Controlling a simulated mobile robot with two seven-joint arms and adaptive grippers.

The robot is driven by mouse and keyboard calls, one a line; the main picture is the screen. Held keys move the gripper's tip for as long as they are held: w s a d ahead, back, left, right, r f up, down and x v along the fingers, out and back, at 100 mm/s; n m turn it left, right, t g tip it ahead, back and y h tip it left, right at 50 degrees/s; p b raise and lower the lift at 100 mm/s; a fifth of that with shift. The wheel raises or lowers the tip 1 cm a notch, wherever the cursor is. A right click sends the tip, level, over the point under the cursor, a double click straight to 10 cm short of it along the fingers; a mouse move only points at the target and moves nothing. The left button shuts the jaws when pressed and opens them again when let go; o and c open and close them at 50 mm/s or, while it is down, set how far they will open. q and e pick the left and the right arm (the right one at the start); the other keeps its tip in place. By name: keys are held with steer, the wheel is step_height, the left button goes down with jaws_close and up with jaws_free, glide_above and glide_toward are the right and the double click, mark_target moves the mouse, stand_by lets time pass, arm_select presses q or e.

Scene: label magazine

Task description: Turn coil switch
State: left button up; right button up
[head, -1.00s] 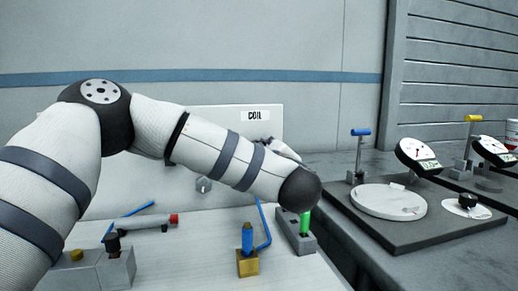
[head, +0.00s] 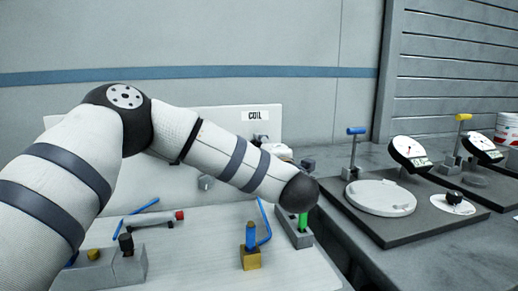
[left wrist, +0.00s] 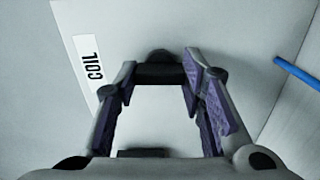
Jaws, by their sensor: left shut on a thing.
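A pale panel with a COIL label (head: 257,115) stands at the back of the bench in the head view. The label (left wrist: 88,72) also shows in the left wrist view. There, my left gripper (left wrist: 160,68) is closed on a dark switch knob (left wrist: 158,74) beside the label, with one finger on each side of it. How far the knob is turned cannot be told. In the head view my left arm crosses in front of the panel and mostly hides the gripper and the switch. My right gripper is not in view.
A brass-based valve (head: 251,258) with a blue tube stands on the bench below my arm. A green-handled part (head: 303,221) stands by the bench's right edge. A grey block (head: 128,262) is at front left. Gauges and a round plate (head: 380,198) lie right.

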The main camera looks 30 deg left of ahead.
arm_select(q)
steer(key=shift+n, duration=0.4)
steer(key=o, duration=1.1)
steer(key=shift+o, duration=0.2)
steer(key=shift+d, duration=0.1)
steer(key=v, duration=1.2)
